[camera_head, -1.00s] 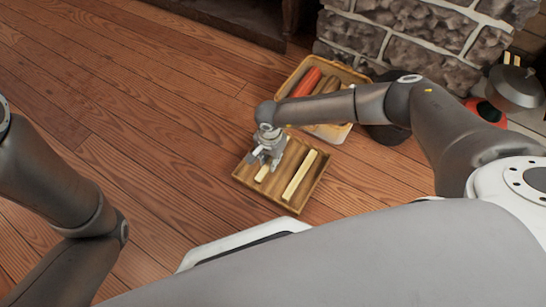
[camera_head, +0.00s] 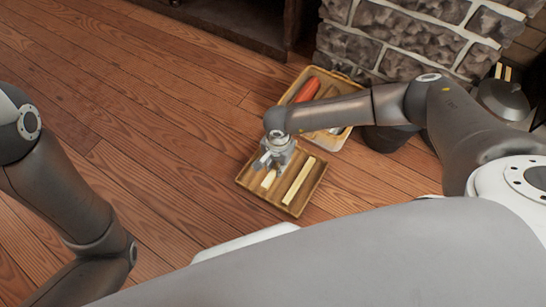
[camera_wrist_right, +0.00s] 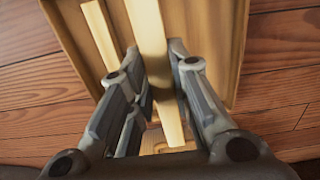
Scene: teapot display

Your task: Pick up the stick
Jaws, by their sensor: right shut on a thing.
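Two pale wooden sticks are at a shallow wooden tray (camera_head: 318,183) on the floor. My right gripper (camera_head: 268,163) is over the left part of the tray, shut on one pale stick (camera_head: 269,179). In the right wrist view this held stick (camera_wrist_right: 150,35) runs between the fingers of the right gripper (camera_wrist_right: 155,60). The other stick (camera_head: 298,181) lies in the tray to the right, untouched; it also shows in the right wrist view (camera_wrist_right: 98,30). I cannot tell whether the held stick is clear of the tray bottom. My left gripper is out of view.
A second wooden box (camera_head: 327,143) with a red-orange item (camera_head: 308,90) stands behind the tray, partly hidden by my right arm. A stone brick wall (camera_head: 400,40) is at the back. The wooden floor (camera_head: 160,100) to the left is clear.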

